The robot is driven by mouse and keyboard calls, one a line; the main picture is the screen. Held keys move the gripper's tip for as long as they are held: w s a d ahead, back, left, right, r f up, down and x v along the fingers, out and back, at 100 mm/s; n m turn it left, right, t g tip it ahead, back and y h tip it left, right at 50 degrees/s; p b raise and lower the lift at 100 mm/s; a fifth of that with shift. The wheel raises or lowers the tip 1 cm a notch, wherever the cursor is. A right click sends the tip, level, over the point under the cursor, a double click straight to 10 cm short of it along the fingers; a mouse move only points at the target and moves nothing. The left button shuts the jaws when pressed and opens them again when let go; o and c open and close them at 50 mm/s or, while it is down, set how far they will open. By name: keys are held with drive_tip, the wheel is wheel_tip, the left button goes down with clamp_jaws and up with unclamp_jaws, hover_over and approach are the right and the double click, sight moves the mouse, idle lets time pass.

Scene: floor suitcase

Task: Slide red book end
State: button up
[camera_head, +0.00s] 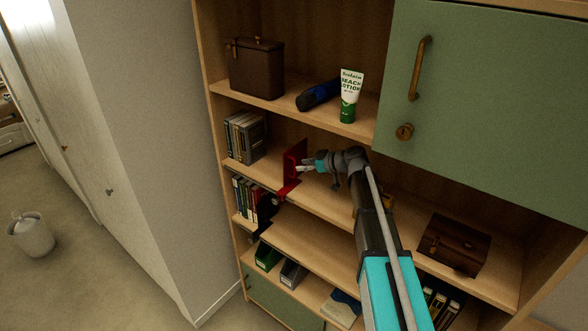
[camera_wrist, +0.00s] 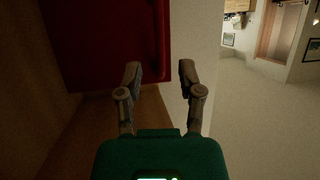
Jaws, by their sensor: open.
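The red book end (camera_head: 292,162) stands upright on the middle shelf, to the right of a row of books (camera_head: 245,137), with bare shelf between them. In the wrist view the red book end (camera_wrist: 105,40) fills the upper left. My gripper (camera_head: 303,165) is at the book end's right side in the head view, with its fingers close to it. I cannot tell whether a finger touches the book end.
Above are a brown case (camera_head: 256,70), a dark blue cylinder (camera_head: 318,95) and a lotion tube (camera_head: 349,96). A green cabinet door (camera_head: 480,100) is at upper right. A brown box (camera_head: 454,245) sits on the shelf at right. A black book end (camera_head: 266,212) stands on the shelf below.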

sight(295, 175)
drive_tip(key=shift+b+x, duration=0.55)
drive_tip(key=shift+x, duration=1.35)
clamp_jaws()
